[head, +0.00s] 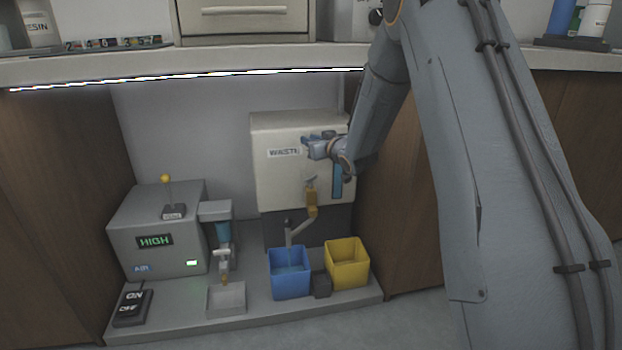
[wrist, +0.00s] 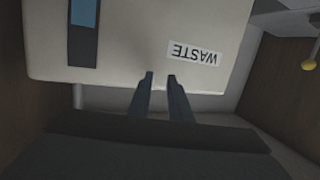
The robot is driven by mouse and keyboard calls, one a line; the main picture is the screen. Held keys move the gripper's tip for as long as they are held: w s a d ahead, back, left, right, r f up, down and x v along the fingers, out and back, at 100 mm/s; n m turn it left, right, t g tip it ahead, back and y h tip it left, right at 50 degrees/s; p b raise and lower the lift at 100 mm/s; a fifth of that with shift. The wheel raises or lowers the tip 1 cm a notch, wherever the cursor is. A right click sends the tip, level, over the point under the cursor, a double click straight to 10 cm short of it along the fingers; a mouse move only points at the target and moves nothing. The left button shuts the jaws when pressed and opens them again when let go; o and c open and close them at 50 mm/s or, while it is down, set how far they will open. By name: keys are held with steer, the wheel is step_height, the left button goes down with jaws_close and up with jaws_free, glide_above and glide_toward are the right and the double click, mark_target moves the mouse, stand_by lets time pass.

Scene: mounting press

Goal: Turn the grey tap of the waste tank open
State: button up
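The waste tank (head: 262,180) is a cream box with a WASTE label, standing on a dark base under the counter. Its tap (head: 311,195) has a brass-coloured body with a small grey handle (head: 310,180) on top, on the tank's front. A grey spout (head: 299,233) runs down from it above a blue bin (head: 290,278). My gripper (head: 306,146) is in front of the tank beside the label, above the tap and apart from it. In the wrist view the tank (wrist: 130,55) is upside down; my two fingers (wrist: 160,76) stand apart with nothing between them. The tap is not visible there.
A yellow bin (head: 347,265) stands right of the blue one. A grey machine (head: 150,225) with a HIGH display and yellow-knobbed lever stands left, with an ON/OFF switch (head: 132,305) in front. Wooden panels flank the recess; the counter (head: 200,62) overhangs it.

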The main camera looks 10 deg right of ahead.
steer(key=a+r+m+h, duration=0.1)
steer(key=a+h, duration=0.1)
steer(key=a, duration=0.1)
steer(key=a+r+m+h, duration=0.1)
steer(key=a, duration=0.1)
steer(key=shift+w+r+m, duration=0.25)
steer(key=shift+r+m, duration=0.05)
steer(key=s+a+m+h, duration=0.1)
steer(key=a+m+h, duration=0.2)
steer(key=a, duration=0.4)
steer(key=m+g+h+b, duration=0.3)
steer(key=m+g+h, duration=0.4)
steer(key=m+h, duration=0.15)
glide_toward(308, 178)
steer(key=x, duration=0.4)
steer(key=shift+w+f+h, duration=0.1)
steer(key=shift+f+h, duration=0.15)
steer(key=b+x, duration=0.4)
steer(key=x, duration=0.3)
steer(key=shift+w+d, duration=0.1)
steer(key=shift+d, duration=0.05)
jaws_close()
